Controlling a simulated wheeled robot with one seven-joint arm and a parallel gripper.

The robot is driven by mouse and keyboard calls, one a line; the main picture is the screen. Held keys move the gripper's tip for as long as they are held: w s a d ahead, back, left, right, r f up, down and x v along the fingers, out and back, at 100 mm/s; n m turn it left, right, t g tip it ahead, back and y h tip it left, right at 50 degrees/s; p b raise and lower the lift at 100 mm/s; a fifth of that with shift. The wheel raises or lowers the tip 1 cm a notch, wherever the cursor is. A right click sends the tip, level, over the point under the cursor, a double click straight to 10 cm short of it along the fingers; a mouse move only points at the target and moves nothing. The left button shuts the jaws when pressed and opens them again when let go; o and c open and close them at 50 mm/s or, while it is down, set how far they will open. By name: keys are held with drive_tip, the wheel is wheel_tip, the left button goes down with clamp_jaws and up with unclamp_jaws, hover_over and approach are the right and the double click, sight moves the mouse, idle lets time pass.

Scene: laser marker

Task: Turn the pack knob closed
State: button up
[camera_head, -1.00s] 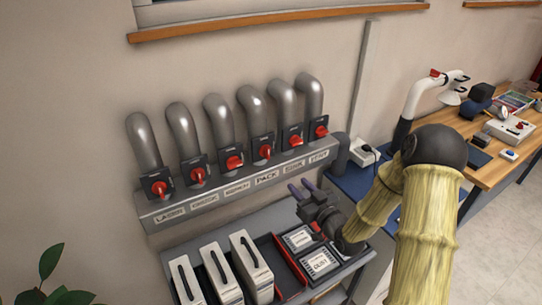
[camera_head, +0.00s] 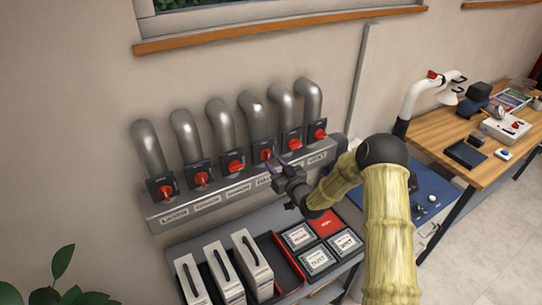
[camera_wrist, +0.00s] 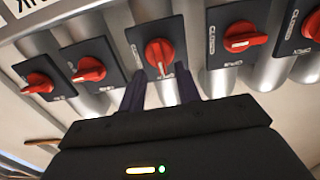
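The pack knob (camera_head: 266,155) is a red handle on a dark square plate, fourth from the left in the row of valves. In the wrist view, which is upside down, a red knob (camera_wrist: 160,55) on its dark plate is centred in front of the fingers, its handle roughly vertical. My gripper (camera_head: 277,164) is close in front of the pack knob and covers part of the PACK label. In the wrist view my gripper's two dark fingers (camera_wrist: 161,92) are apart, with nothing between them but the view toward the knob. Contact with the knob cannot be made out.
Other red knobs flank it closely, one to its left (camera_head: 235,163) and one to its right (camera_head: 293,143). Grey pipes (camera_head: 252,108) rise behind them. Below is a shelf with white bins (camera_head: 252,262) and labelled boxes (camera_head: 315,258). A wooden desk (camera_head: 480,172) stands right.

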sight(269, 157)
drive_tip(key=shift+p+x, duration=0.55)
drive_tip(key=shift+x, duration=1.15)
clamp_jaws()
